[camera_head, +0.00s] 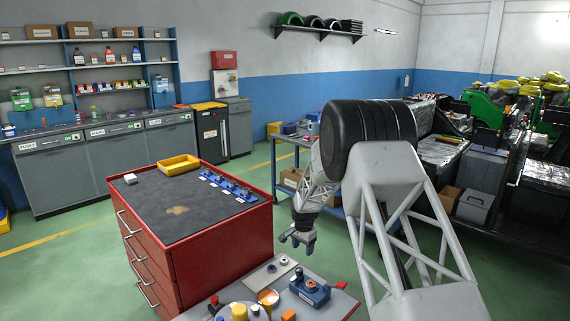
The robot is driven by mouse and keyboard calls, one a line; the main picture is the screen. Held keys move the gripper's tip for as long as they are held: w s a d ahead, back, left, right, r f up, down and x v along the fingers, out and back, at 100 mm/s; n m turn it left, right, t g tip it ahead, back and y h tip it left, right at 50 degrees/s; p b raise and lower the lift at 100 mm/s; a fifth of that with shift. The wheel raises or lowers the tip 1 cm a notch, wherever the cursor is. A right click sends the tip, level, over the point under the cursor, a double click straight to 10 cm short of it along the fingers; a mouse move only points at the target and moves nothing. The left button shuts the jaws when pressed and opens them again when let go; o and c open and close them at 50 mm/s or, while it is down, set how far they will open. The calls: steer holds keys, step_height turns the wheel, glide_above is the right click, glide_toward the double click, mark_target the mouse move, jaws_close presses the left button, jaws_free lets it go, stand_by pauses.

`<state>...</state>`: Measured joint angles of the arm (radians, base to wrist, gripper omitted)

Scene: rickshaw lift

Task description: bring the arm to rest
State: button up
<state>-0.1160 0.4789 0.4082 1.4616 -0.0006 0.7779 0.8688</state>
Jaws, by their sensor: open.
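My arm rises from the lower right, bends at a large black joint, and hangs down with its end near the middle of the view. My gripper (297,243) points downward with its two fingers apart and nothing visible between them. It is to the right of the red tool cabinet (222,249) and, in the picture, just above the far edge of the front bench (338,308). I cannot tell its exact height or distance from either. Part of the arm behind the black joint and the white truss is hidden.
The cabinet's dark top holds a yellow tray (179,164), a small white block (130,178) and a row of blue devices (228,186). A blue device (310,287) and several small parts crowd the front bench. A blue-framed table (290,146) stands behind. Green floor is open at left.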

steer(key=s+d+r+n+t, duration=0.15)
steer(key=s+d+r, duration=0.25)
steer(key=s+r, duration=1)
steer(key=s+d+r+n, duration=0.3)
steer(key=s+d+r, duration=0.1)
steer(key=s+r, duration=1.05)
steer(key=s+d+r+n, duration=0.1)
steer(key=s+n, duration=0.1)
steer(key=s, duration=1.5)
steer(key=s+d+r+n, duration=0.2)
steer(key=s, duration=1.5)
steer(key=shift+s+r+t, duration=0.2)
steer(key=shift+r+t, duration=0.05)
steer(key=shift+t, duration=0.2)
steer(key=shift+d, duration=0.1)
